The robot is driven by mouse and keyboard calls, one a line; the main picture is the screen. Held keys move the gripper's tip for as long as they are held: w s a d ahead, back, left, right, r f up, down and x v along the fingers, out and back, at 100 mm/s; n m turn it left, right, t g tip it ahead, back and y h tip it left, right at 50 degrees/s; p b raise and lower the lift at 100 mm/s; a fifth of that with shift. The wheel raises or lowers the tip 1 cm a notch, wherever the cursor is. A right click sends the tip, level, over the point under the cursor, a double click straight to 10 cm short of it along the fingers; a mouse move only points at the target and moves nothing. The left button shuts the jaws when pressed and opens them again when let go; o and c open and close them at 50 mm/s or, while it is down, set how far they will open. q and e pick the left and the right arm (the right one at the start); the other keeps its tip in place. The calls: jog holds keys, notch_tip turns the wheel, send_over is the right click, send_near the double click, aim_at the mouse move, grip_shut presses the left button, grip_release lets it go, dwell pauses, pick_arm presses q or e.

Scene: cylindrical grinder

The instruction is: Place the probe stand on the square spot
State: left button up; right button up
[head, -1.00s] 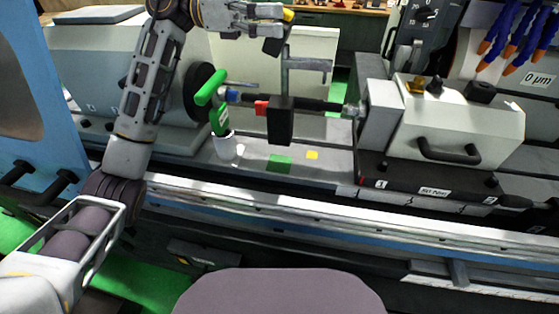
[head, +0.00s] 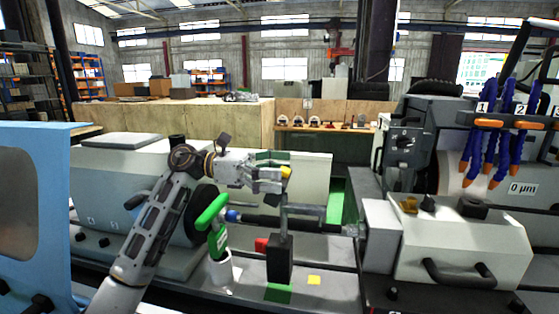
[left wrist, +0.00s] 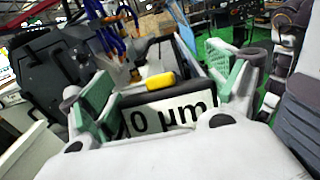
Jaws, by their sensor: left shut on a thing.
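The probe stand has a black block base (head: 280,258) with a red knob, a grey post (head: 284,215) and a side arm. My left gripper (head: 272,175) is shut on its top, where a yellow part shows. In the left wrist view, the green-padded fingers are on either side of a piece with a yellow cap (left wrist: 161,81) and a "0 µm" label. The stand looks upright. A green square patch (head: 278,294) shows just below the base, which partly overlaps it in the picture; contact is unclear. My right gripper is out of view.
A horizontal shaft (head: 327,229) runs behind the base.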

pick_arm(q)
jog(key=shift+f, duration=0.9)
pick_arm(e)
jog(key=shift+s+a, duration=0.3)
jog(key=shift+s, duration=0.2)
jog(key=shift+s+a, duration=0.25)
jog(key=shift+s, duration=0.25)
